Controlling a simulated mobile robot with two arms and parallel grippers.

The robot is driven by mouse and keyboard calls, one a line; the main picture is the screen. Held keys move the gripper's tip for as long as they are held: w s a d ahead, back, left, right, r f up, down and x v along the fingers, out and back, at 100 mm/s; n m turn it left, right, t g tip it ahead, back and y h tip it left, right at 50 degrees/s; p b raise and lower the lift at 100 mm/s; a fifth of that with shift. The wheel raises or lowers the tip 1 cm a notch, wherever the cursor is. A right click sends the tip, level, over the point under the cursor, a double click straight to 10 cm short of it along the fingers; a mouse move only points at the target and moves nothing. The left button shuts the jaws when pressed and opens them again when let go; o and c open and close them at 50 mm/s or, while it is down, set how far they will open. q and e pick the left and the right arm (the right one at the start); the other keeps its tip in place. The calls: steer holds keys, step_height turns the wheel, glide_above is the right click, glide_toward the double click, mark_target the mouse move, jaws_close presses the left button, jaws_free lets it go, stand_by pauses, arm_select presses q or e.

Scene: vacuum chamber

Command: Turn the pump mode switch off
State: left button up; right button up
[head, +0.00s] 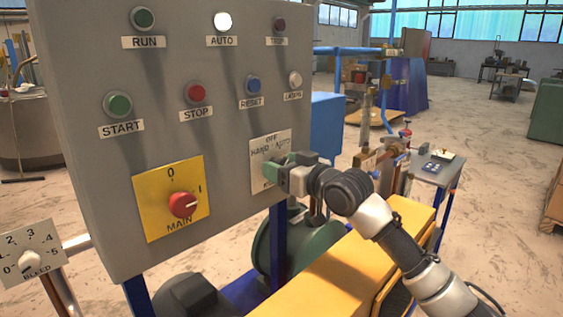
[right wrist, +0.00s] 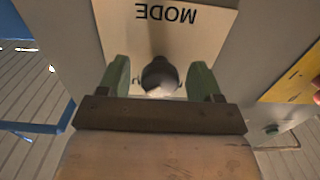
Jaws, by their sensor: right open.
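The pump mode switch plate (head: 258,158) is a pale label on the right side of the grey control panel, with "OFF", "HAND" and "AUTO" partly readable. In the head view my right gripper (head: 274,170) is right at the plate and hides the knob. In the right wrist view the plate (right wrist: 203,38) appears upside down with "MODE" on it. There the dark round knob (right wrist: 160,76) sits between the two green fingers of my right gripper (right wrist: 160,70), which are open with a gap on each side. The knob's pointing direction is unclear. My left gripper is out of view.
The control panel (head: 150,130) also carries a red MAIN switch (head: 183,205) on a yellow plate, several push buttons and lamps; the AUTO lamp (head: 222,22) is lit white. A bleed dial (head: 30,258) stands at the left. A yellow beam (head: 330,270) runs below my right arm.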

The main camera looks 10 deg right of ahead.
steer(key=shift+w+a, duration=0.1)
steer(key=shift+w, duration=0.05)
steer(key=c, duration=0.9)
steer(key=n+p, duration=0.1)
steer(key=n, duration=0.3)
steer(key=shift+r+p, duration=0.15)
steer(key=shift+p, duration=0.2)
steer(key=shift+n+p, duration=1.1)
steer(key=shift+n, duration=1.3)
steer(key=o, duration=0.9)
